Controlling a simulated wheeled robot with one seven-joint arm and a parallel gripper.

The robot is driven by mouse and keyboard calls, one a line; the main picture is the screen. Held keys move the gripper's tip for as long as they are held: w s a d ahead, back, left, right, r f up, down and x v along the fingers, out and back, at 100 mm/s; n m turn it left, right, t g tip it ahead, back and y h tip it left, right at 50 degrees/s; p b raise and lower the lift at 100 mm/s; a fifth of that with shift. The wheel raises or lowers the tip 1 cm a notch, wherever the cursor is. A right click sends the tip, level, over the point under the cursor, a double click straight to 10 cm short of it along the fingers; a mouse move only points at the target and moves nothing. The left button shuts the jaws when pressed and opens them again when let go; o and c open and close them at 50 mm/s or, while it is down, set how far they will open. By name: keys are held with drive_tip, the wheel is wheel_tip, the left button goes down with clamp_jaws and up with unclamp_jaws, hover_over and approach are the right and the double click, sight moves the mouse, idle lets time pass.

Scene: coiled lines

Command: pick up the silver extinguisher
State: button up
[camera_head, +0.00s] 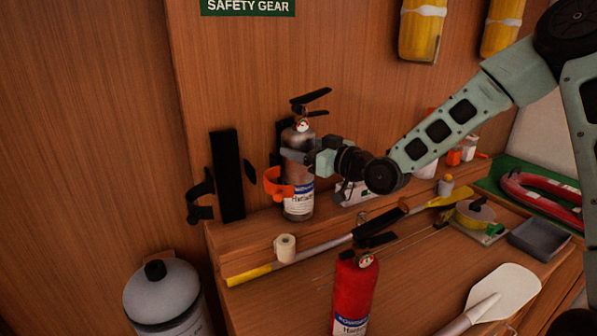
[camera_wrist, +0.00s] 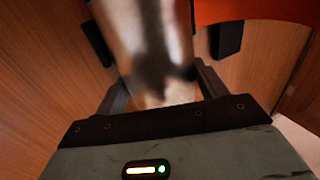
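The silver extinguisher (camera_head: 299,173) stands upright on the wooden ledge against the wall, with a black handle on top and a white-and-blue label low on its body. My gripper (camera_head: 296,155) reaches it from the right at upper-body height. In the wrist view the silver body (camera_wrist: 160,45) lies between the two fingers of my gripper (camera_wrist: 162,92), one on each side and close to it. Whether the fingers press on it cannot be told. An orange strap (camera_head: 276,187) curves beside its left side.
A red extinguisher (camera_head: 354,296) stands in front, lower down. A white paper roll (camera_head: 285,248) and a yellow-ended pole (camera_head: 249,275) lie near the ledge. A black upright bar (camera_head: 227,176) and black bracket (camera_head: 201,199) are left. A grey canister (camera_head: 162,291) stands lower left.

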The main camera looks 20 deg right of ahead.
drive_tip(key=c, duration=0.5)
drive_tip(key=shift+r, duration=0.2)
clamp_jaws()
drive_tip(key=shift+r, duration=0.1)
